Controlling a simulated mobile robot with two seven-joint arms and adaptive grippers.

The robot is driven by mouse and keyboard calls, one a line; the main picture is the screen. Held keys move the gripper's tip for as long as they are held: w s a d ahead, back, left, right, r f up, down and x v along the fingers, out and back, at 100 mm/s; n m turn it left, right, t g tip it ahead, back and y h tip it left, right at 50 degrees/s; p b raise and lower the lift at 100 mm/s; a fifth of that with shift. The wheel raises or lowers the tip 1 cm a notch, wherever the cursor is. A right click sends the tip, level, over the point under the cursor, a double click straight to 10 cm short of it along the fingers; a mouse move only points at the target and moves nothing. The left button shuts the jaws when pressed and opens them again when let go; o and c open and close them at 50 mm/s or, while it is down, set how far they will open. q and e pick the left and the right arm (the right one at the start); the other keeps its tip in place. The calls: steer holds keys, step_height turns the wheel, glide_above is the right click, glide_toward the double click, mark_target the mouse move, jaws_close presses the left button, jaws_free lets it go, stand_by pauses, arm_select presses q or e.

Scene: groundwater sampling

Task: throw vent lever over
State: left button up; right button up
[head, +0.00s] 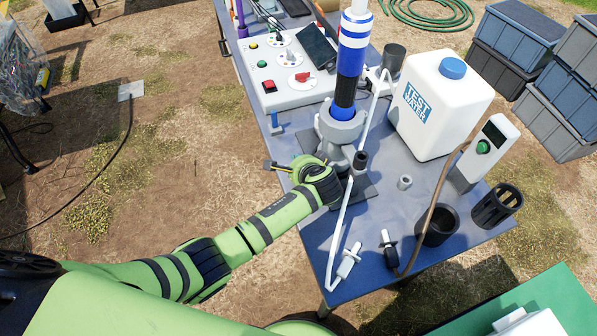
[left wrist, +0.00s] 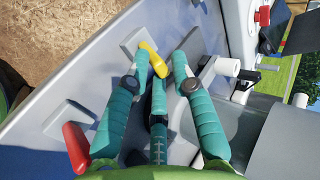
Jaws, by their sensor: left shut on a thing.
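In the left wrist view, a yellow lever (left wrist: 147,50) lies between the teal fingers of my left gripper (left wrist: 155,66), which is shut on it. I take it for the vent lever. A red lever (left wrist: 75,147) is nearer, at the lower left of that view. In the head view my left gripper (head: 318,182) reaches the table's left edge, beside the base of the grey stand (head: 342,130). The gripper's own body hides its fingertips and most of the lever there. My right gripper is not in view.
The grey stand carries an upright blue, black and white column (head: 353,55). A white tube (head: 354,188) hangs in front of it. A control box (head: 290,75), a white water jug (head: 440,105), a handheld meter (head: 487,147) and black cups (head: 438,226) are on the table (head: 335,222). Left is open ground.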

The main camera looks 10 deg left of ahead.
arm_select(q)
steer(key=shift+w+d+r, duration=0.15)
steer(key=shift+w+r, duration=0.1)
steer(key=shift+r, duration=0.1)
steer(key=shift+w+r, duration=0.15)
steer(key=shift+r, duration=0.05)
steer(key=shift+w+a+r+g+h+p, duration=0.25)
steer(key=shift+w+a+g+h+p, duration=0.15)
steer(key=shift+w+a+p, duration=0.25)
steer(key=shift+w+a+r+g, duration=0.1)
steer(key=shift+w+a+g, duration=0.2)
steer(key=shift+w, duration=0.3)
steer(key=o, duration=0.7)
steer(key=shift+d, duration=0.1)
steer(key=shift+s+f, duration=0.15)
steer(key=shift+f, duration=0.05)
